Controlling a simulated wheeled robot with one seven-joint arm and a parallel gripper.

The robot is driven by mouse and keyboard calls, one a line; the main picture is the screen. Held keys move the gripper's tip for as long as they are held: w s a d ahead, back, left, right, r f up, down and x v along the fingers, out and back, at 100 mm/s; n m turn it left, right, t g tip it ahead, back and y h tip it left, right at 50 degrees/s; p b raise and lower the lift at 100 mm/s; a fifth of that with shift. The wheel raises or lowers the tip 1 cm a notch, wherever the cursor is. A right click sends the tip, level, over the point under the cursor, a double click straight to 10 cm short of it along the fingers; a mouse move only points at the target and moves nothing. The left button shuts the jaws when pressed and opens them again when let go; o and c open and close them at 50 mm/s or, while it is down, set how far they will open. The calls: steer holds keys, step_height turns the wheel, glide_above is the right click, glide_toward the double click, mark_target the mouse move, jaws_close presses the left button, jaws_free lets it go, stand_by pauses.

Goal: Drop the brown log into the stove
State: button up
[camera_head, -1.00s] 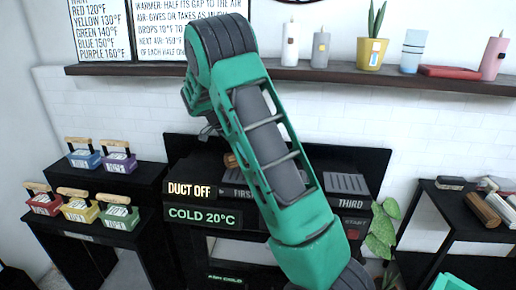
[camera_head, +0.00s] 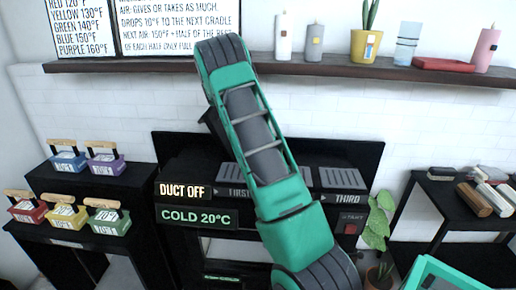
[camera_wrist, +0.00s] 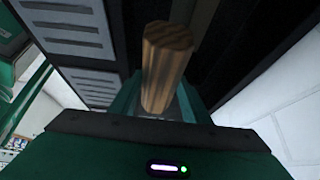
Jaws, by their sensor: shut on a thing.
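The brown log (camera_wrist: 167,65) has a wood grain and stands up between the fingers of my gripper (camera_wrist: 160,105) in the wrist view. The gripper is shut on it. In the head view my green arm hides the gripper and the log. The black stove (camera_head: 345,156) stands against the back wall behind my arm. Its grey slotted plates include ones labelled FIRST and THIRD (camera_head: 342,178). Signs on it read DUCT OFF (camera_head: 184,190) and COLD 20°C (camera_head: 196,217). Grey slotted plates (camera_wrist: 75,38) also show left of the log in the wrist view.
Several coloured, wooden-handled blocks (camera_head: 107,222) sit on black stands at left. A black table (camera_head: 430,186) at right holds several bars. A wall shelf (camera_head: 300,68) with candles and pots runs above the stove. A potted plant (camera_head: 377,228) stands right of the stove.

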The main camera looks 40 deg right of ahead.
steer(key=w+d+f, duration=0.2)
steer(key=d+f, duration=0.1)
steer(key=f, duration=0.2)
steer(key=shift+w+f, duration=0.2)
steer(key=shift+w, duration=0.1)
stand_by(0.5)
steer(key=o, duration=1.4)
steer(key=shift+c, duration=0.2)
